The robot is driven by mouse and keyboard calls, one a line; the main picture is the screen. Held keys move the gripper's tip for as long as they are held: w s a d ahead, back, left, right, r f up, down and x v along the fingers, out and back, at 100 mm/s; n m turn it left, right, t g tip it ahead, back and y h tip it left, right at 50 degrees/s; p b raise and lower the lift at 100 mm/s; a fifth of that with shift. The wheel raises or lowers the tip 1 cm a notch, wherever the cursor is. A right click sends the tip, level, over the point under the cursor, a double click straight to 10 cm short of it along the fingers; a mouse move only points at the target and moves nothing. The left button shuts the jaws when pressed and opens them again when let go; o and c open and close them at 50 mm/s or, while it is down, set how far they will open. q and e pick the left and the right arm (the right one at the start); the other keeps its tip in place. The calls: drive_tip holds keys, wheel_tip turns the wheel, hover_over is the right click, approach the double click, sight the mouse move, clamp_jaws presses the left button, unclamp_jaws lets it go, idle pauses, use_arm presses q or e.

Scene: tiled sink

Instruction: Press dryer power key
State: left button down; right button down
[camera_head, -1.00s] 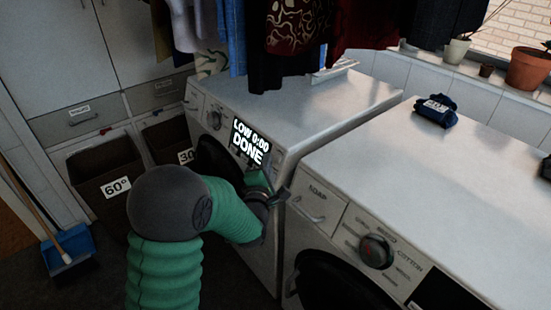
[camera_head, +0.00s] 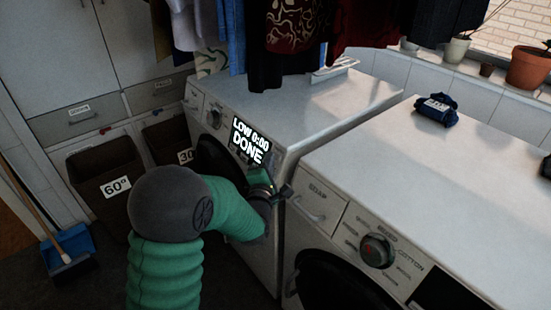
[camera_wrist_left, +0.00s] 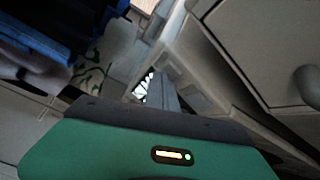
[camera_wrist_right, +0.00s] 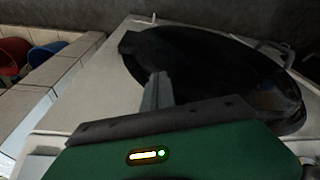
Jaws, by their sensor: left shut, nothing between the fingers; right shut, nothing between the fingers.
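The dryer (camera_head: 310,105) is the white machine at the middle left, with a lit display (camera_head: 251,140) reading "LOW 0:00 DONE". My left gripper (camera_head: 262,174) is at its front panel, just below the display. In the left wrist view its fingers (camera_wrist_left: 162,88) are shut and empty, partly covering the lit display, beside pale keys (camera_wrist_left: 191,97) on the panel. I cannot tell which key is the power key or whether the tips touch one. My right gripper (camera_wrist_right: 157,88) shows only in its wrist view, shut and empty, in front of a dark round door (camera_wrist_right: 215,75).
A second white machine (camera_head: 440,185) with a dial (camera_head: 376,250) stands close on the right, a blue cloth bundle (camera_head: 436,109) on top. Clothes (camera_head: 285,40) hang above the dryer. Brown bins (camera_head: 105,175) stand at the left, beside a blue dustpan (camera_head: 68,245).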

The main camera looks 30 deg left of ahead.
idle(0.4)
use_arm(q)
drive_tip(key=shift+s+a+r, duration=0.15)
drive_tip(key=shift+s+r, duration=0.05)
drive_tip(key=shift+s, duration=0.25)
drive_tip(key=s+a+r, duration=0.2)
drive_tip(key=s, duration=0.3)
drive_tip(key=shift+s, duration=0.15)
drive_tip(key=shift+a, duration=0.1)
idle(0.4)
